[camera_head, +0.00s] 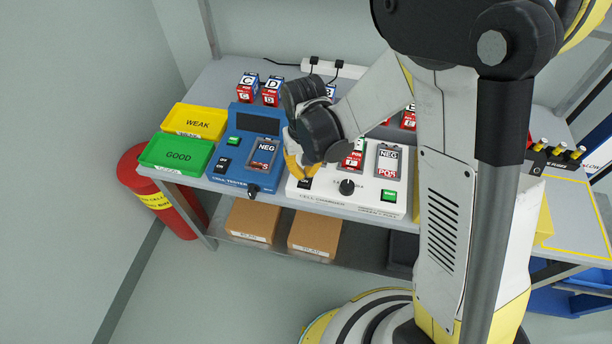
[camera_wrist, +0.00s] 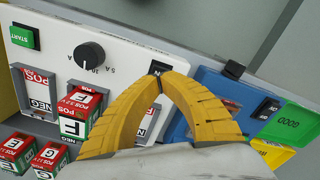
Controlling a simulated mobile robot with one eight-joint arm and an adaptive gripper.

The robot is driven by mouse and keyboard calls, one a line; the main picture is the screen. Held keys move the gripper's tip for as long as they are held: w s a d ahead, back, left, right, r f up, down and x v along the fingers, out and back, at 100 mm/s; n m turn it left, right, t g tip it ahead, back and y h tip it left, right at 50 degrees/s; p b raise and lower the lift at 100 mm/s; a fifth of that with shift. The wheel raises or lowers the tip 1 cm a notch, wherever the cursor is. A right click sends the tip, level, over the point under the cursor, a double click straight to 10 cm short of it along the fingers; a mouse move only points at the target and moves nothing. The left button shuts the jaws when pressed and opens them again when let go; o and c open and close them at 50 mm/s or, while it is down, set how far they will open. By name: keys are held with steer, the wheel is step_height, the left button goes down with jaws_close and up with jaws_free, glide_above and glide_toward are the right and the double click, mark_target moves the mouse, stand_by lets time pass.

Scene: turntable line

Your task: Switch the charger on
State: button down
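The charger (camera_head: 376,205) is a white box on the bench, with a black knob (camera_head: 347,187) and a green START button (camera_head: 389,196). Its small black switch (camera_head: 304,184) is at the left of the front edge, just by my fingertips. In the wrist view the switch (camera_wrist: 159,68) shows right at the meeting tips of my gripper (camera_wrist: 160,76). The yellow fingers come together at the tips with nothing visibly held. I cannot tell whether they touch the switch or which way it is set. My gripper also shows in the head view (camera_head: 299,170), partly hidden by my wrist.
A blue cell tester (camera_head: 234,180) stands left of the charger, with green GOOD (camera_head: 178,155) and yellow WEAK (camera_head: 195,122) trays beyond it.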

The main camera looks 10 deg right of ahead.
mark_target(305, 181)
steer(key=shift+f+b, duration=1.7)
steer(key=shift+f, duration=0.1)
stand_by(0.8)
steer(key=shift+r+p, duration=2.4)
steer(key=shift+r, duration=1.15)
steer(key=shift+r, duration=0.1)
steer(key=s+d+r+m+t+b, duration=0.1)
steer(key=s+d+r+t+b, duration=0.1)
steer(key=s+d+r, duration=0.3)
steer(key=s+d+r+m+t+b, duration=0.1)
steer(key=s+d+r+t+b, duration=0.1)
steer(key=s+d+r+t, duration=0.3)
steer(key=d+r, duration=0.3)
steer(key=r, duration=0.2)
steer(key=shift+s+d, duration=0.25)
steer(key=shift+s, duration=0.15)
